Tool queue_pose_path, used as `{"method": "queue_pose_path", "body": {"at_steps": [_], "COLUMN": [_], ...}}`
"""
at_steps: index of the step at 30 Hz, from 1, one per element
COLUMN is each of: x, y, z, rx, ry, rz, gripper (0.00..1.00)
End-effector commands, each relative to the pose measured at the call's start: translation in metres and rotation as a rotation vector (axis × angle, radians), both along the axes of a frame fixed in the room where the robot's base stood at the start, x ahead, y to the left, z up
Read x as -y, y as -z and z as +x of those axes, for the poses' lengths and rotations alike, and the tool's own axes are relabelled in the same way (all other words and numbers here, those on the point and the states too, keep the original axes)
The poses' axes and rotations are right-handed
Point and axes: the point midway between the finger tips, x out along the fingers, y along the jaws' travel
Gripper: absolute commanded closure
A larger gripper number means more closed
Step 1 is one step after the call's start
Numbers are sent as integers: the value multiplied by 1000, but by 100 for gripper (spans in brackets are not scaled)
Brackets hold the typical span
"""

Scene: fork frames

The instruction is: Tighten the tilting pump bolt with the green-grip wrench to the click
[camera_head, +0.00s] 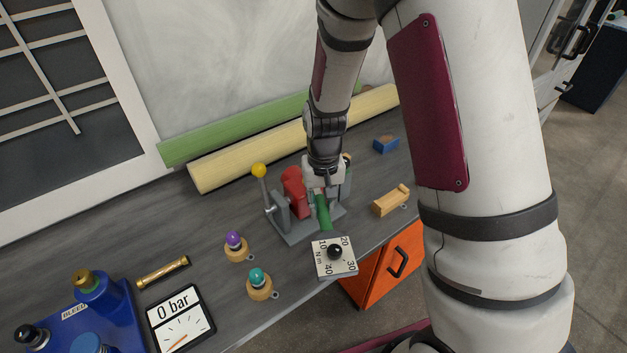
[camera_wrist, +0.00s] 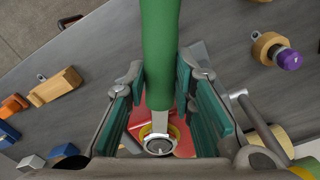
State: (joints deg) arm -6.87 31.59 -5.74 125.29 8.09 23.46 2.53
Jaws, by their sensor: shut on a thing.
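The wrench has a green grip (camera_wrist: 160,50) that runs up the wrist view; it also shows in the head view (camera_head: 323,212). My gripper (camera_head: 322,184) is shut on this grip, with a green-padded finger on each side in the wrist view (camera_wrist: 163,80). The wrench's metal head (camera_wrist: 160,146) is at the bottom of the wrist view, over a yellow ring on the red pump (camera_wrist: 183,143). I cannot tell whether it is seated on the bolt, which is hidden. In the head view the red pump (camera_head: 294,190) stands on a grey base, partly behind my gripper.
A lever with a yellow knob (camera_head: 258,170) rises left of the pump. A dial plate (camera_head: 322,268) marked N m lies in front. Purple (camera_head: 233,239) and teal (camera_head: 257,276) knobs, a gauge reading 0 bar (camera_head: 180,318) and a wooden block (camera_head: 390,202) are nearby. Rolls lie behind.

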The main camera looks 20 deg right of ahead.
Motion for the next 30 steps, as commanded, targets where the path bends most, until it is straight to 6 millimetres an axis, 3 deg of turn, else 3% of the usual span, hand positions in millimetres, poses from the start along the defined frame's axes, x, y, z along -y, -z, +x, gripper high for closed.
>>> {"method": "queue_pose_path", "body": {"at_steps": [30], "x": [-17], "y": [-1], "z": [5], "rx": [5], "ry": [147], "rz": [1], "gripper": [100]}}
